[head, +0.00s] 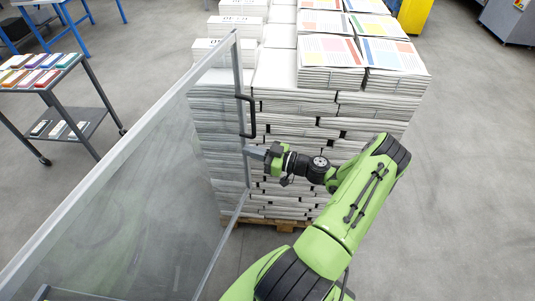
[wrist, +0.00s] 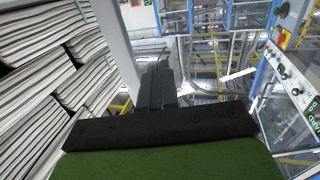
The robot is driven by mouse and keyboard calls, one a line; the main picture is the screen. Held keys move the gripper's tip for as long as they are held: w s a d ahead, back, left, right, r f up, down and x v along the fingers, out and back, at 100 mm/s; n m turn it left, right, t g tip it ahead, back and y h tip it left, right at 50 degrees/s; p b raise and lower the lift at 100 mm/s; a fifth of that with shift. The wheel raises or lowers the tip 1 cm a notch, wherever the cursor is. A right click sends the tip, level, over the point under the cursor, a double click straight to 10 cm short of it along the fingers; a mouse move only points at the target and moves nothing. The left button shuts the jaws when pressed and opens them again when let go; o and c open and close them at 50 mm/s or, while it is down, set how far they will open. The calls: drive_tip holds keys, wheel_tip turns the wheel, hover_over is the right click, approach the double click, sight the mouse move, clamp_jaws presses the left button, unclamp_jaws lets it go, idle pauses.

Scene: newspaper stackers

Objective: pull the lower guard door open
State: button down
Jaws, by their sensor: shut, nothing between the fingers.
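The guard door (head: 130,165) is a clear panel in a grey metal frame, filling the left of the head view. It stands swung out, its free upright edge in front of the paper stacks. A black bar handle (head: 252,117) is on that edge. My gripper (head: 250,152) is shut and empty, below the handle and at the door's edge post. I cannot tell whether it touches the post. In the wrist view the shut fingers (wrist: 158,80) point ahead, beside a pale upright post (wrist: 117,45), likely the door's frame. The handle does not show clearly there.
Tall newspaper stacks (head: 290,100) on a wooden pallet (head: 284,225) stand behind my gripper. A grey cart (head: 75,125) with coloured items is at left. A control panel (wrist: 290,75) with a red button is at right in the wrist view. Floor at right is clear.

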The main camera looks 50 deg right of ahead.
drive_tip(key=shift+w+a, duration=0.15)
drive_tip(key=shift+w, duration=0.25)
